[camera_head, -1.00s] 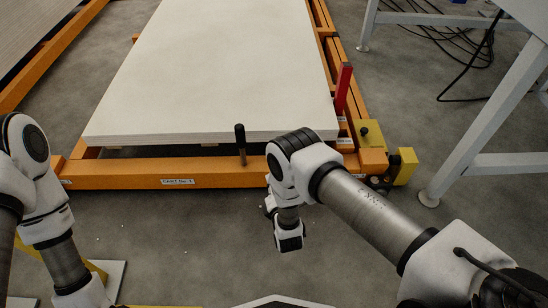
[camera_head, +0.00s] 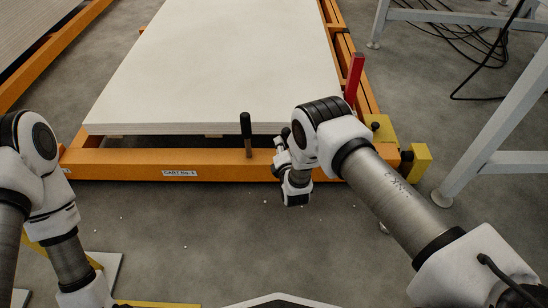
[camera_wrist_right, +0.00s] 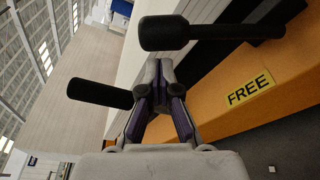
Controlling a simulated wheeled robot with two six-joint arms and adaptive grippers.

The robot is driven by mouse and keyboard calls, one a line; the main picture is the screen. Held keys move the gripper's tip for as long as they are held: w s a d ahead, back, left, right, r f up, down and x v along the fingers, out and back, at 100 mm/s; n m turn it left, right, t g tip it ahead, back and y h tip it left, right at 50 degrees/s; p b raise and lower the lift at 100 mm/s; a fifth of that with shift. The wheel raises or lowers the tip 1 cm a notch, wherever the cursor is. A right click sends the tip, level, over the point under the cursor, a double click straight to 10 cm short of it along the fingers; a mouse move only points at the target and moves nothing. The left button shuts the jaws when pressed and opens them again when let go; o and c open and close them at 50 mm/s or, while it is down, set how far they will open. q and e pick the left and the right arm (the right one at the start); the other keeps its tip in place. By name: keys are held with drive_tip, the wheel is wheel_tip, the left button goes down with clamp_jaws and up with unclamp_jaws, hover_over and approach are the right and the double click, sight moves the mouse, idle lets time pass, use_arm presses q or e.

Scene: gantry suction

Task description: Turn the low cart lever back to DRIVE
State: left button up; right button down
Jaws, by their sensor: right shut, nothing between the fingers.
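In the head view a black-gripped lever (camera_head: 246,125) stands upright at the front rail of the orange cart (camera_head: 120,165). My right gripper (camera_head: 281,140) is just right of it, at the rail and partly hidden by its own arm. The right wrist view shows my right gripper (camera_wrist_right: 160,75) shut and empty. One black handle with a shaft (camera_wrist_right: 165,33) lies just past the fingertips, apart from them. I cannot tell which is the low lever. A yellow FREE label (camera_wrist_right: 249,88) is on the orange rail. My left gripper is out of view.
A pale board stack (camera_head: 210,70) lies on the cart. A red upright post (camera_head: 354,78) and a yellow block with a black knob (camera_head: 384,130) stand at the cart's right corner. A grey table leg (camera_head: 490,110) is farther right. Floor before the cart is mostly clear.

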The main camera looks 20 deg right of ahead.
drive_tip(key=shift+d+r, duration=0.1)
drive_tip(key=shift+d, duration=0.15)
drive_tip(key=shift+d+r, duration=0.1)
drive_tip(key=shift+s+d+r+m+p, duration=0.2)
drive_tip(key=shift+d+r+m+p, duration=0.45)
drive_tip(key=shift+d+m+p, duration=0.25)
drive_tip(key=s+d+m+t+p, duration=0.2)
drive_tip(key=d+m, duration=0.4)
drive_tip(key=d, duration=0.3)
drive_tip(key=shift+s+d+r+m+p, duration=0.2)
drive_tip(key=shift+s+r+m+p, duration=0.2)
drive_tip(key=shift+p, duration=0.4)
drive_tip(key=shift+d+f, duration=0.1)
drive_tip(key=shift+d, duration=0.05)
